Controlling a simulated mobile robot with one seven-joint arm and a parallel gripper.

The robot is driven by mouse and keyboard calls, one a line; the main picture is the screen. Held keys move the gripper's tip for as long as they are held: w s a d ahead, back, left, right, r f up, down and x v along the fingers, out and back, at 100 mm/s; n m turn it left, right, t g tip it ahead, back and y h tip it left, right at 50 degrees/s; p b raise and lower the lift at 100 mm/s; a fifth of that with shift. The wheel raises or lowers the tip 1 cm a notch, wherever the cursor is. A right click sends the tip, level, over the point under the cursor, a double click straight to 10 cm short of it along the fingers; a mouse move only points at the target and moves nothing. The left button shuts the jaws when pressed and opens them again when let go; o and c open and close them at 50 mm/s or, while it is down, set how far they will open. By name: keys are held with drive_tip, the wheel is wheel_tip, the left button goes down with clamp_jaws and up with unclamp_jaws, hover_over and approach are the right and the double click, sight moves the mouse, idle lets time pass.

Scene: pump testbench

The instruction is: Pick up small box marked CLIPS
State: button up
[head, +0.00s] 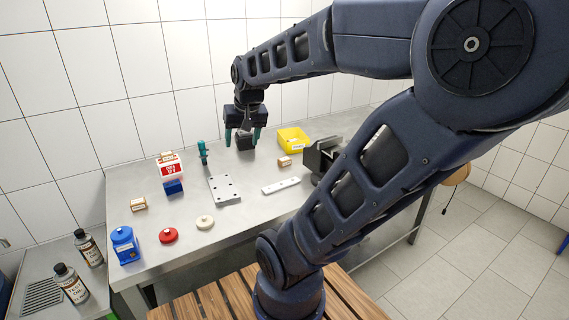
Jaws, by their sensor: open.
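Three small cardboard boxes are in the head view, and I cannot read which one is marked CLIPS. One small box (284,161) lies right of the middle of the bench, in front of the yellow bin. Another small box (138,204) lies near the left edge. A third small box (166,156) sits on or just behind the red and white box. My gripper (243,138) points down over the back of the bench, its teal fingers spread. A dark block (245,142) shows between or behind the fingers; I cannot tell whether they touch it.
On the steel bench (250,217) are a yellow bin (293,139), a grey holed plate (224,189), a white bar (281,186), a dark vise-like block (322,156), a red and white box (170,168), a blue canister (125,245) and a red disc (168,235). My arm hides the bench's right part.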

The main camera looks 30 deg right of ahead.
drive_tip(key=w+d+f+m, duration=0.3)
drive_tip(key=w+d, duration=0.1)
drive_tip(key=w, duration=0.4)
drive_tip(key=m+g+h, duration=0.4)
drive_tip(key=m+h, duration=0.1)
drive_tip(key=m, duration=0.8)
approach(283, 159)
drive_tip(key=shift+x, duration=4.95)
drive_tip(key=shift+c, duration=0.4)
drive_tip(key=c, duration=1)
